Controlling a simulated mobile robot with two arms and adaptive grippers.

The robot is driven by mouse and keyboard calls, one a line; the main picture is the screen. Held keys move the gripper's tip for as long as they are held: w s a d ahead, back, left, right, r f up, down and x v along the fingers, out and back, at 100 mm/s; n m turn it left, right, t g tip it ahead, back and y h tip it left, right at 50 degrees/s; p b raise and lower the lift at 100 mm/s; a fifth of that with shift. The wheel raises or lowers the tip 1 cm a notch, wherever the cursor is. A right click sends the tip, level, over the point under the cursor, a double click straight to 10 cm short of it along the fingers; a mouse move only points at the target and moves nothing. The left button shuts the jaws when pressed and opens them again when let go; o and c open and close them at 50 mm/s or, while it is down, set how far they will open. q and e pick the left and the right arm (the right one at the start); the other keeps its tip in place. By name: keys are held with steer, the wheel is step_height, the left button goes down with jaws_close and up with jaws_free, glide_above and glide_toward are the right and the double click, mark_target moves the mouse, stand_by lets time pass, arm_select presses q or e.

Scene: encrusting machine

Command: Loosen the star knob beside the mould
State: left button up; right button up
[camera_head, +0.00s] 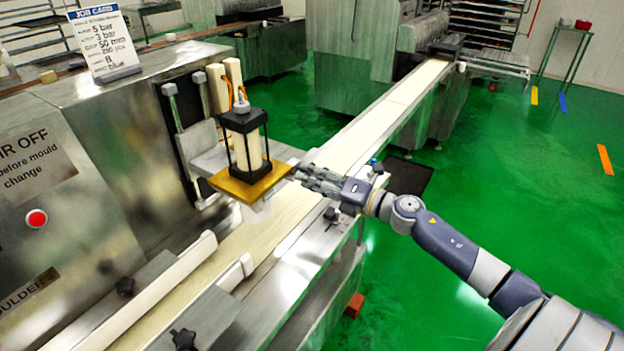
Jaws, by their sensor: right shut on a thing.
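The mould (250,187) is a brass-coloured plate under a black upright frame (245,140) with a pale cylinder inside. It sits on a metal bracket over the conveyor. My right gripper (302,173) reaches in from the right, with its fingertips at the plate's right corner. It is shut on the star knob beside the mould, and the fingers hide most of that knob. My left gripper is out of view.
The pale conveyor belt (355,139) runs from front left to back. Other dark knobs stand on the rail (331,215) and at the front (184,340). The machine housing (100,215) with a red button (36,218) is left.

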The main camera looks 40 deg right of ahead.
steer(key=shift+f, duration=0.1)
steer(key=o, duration=1.1)
steer(key=shift+c, duration=0.2)
steer(key=v, duration=1.2)
